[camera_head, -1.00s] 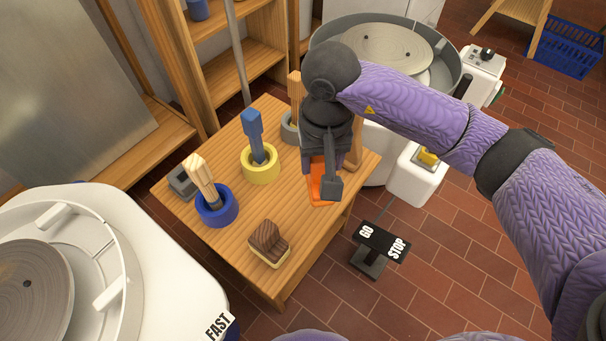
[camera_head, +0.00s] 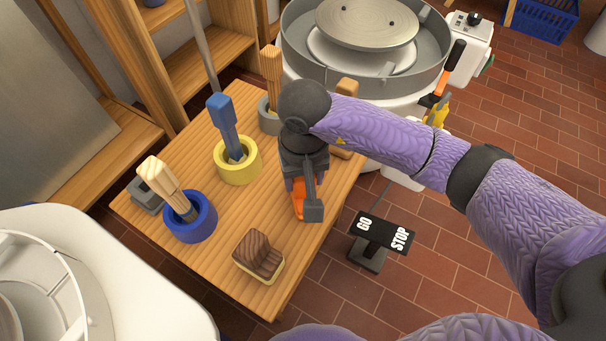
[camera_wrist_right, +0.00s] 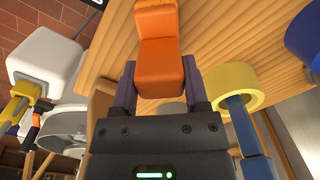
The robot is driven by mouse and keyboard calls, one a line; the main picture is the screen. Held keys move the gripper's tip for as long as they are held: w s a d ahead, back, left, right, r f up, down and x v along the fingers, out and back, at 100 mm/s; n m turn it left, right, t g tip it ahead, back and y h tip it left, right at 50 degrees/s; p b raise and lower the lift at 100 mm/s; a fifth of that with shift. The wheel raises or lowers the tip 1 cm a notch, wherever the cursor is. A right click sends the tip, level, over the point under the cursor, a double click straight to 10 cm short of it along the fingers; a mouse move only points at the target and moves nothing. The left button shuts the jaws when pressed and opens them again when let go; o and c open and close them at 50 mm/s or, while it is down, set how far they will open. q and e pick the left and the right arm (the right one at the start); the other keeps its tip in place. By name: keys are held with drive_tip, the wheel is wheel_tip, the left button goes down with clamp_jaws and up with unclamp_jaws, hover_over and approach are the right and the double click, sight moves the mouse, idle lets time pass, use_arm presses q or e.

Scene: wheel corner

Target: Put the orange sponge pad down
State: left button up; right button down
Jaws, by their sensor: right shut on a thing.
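The orange sponge pad (camera_head: 299,203) is between the fingers of my right gripper (camera_head: 306,196), near the right edge of the wooden table (camera_head: 200,270). In the right wrist view the orange pad (camera_wrist_right: 160,55) sits between the two dark fingers of my right gripper (camera_wrist_right: 158,95), which is shut on it. The pad is against or just above the tabletop; I cannot tell which. In the head view the gripper body hides part of the pad. My left gripper is not in view.
On the table stand a blue ring (camera_head: 190,222), a yellow ring (camera_head: 238,165) and a grey ring (camera_head: 268,118), each with a handled tool. A brown-topped block (camera_head: 259,255) lies at the front. A GO/STOP pedal (camera_head: 378,238) is right of the table. Bare wood lies left of the pad.

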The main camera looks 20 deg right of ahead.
drive_tip(key=shift+c, duration=0.5)
unclamp_jaws()
drive_tip(key=shift+r, duration=0.2)
use_arm(q)
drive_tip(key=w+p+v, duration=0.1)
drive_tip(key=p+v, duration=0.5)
drive_tip(key=p, duration=0.1)
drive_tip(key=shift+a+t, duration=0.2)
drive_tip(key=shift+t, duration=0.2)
use_arm(e)
wheel_tip(320, 180, up, 12)
